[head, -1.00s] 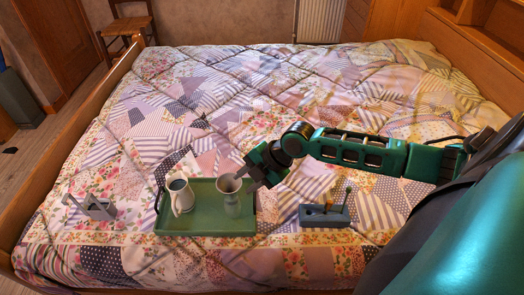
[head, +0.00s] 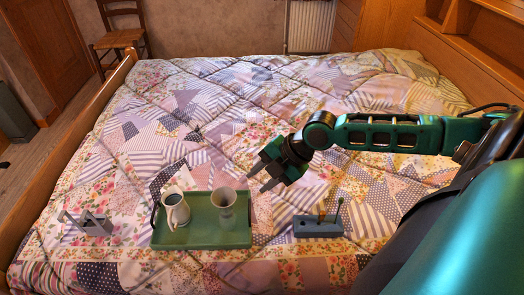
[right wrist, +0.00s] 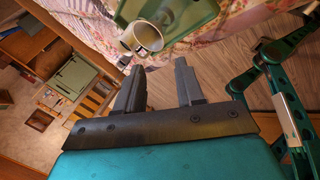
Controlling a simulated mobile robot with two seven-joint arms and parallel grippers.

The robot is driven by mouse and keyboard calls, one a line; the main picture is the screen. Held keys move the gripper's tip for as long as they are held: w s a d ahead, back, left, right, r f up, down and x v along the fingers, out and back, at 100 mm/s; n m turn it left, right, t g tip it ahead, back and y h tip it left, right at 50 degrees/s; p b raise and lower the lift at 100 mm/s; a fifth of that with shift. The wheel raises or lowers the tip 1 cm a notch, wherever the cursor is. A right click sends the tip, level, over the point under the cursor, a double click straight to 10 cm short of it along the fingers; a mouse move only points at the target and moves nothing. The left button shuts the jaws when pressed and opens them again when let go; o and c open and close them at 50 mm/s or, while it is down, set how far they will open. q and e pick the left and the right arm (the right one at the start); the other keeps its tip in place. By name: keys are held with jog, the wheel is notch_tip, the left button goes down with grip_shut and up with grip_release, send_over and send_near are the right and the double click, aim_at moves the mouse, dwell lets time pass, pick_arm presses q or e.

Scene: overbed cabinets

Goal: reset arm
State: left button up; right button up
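My right gripper (head: 260,179) is open and empty above the bed, just right of and above a grey goblet (head: 224,208). In the right wrist view its two dark fingers (right wrist: 160,82) stand apart with nothing between them. The goblet stands upright on a green tray (head: 203,240), apart from the fingers; a grey cup rim (right wrist: 142,38), likely the goblet's, shows beyond them in the wrist view. My left gripper is not in view.
A white pitcher (head: 177,211) stands on the tray's left part. A grey slotted holder (head: 92,224) lies left of the tray, and a blue-grey block with upright pegs (head: 318,227) lies right. The patchwork bed (head: 230,110) is clear behind them.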

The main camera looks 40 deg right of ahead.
pick_arm(q)
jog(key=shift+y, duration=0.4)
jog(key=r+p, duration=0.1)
jog(key=p, duration=0.1)
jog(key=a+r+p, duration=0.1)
jog(key=p, duration=0.1)
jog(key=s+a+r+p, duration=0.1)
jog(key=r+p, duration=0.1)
jog(key=p, duration=0.1)
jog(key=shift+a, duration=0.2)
pick_arm(e)
jog(key=s+a+f+m+t+h, duration=0.1)
jog(key=s+a+m, duration=0.3)
jog(key=m, duration=0.5)
jog(key=s+a+f+m+t+h, duration=0.2)
jog(key=s+a+m+t, duration=0.2)
jog(key=a+m, duration=0.4)
jog(key=shift+s+f+m+t, duration=0.25)
jog(key=shift+f+m+t, duration=0.05)
jog(key=shift+m, duration=0.6)
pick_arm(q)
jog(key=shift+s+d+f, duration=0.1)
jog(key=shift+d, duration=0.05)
pick_arm(e)
jog(key=shift+a, duration=0.1)
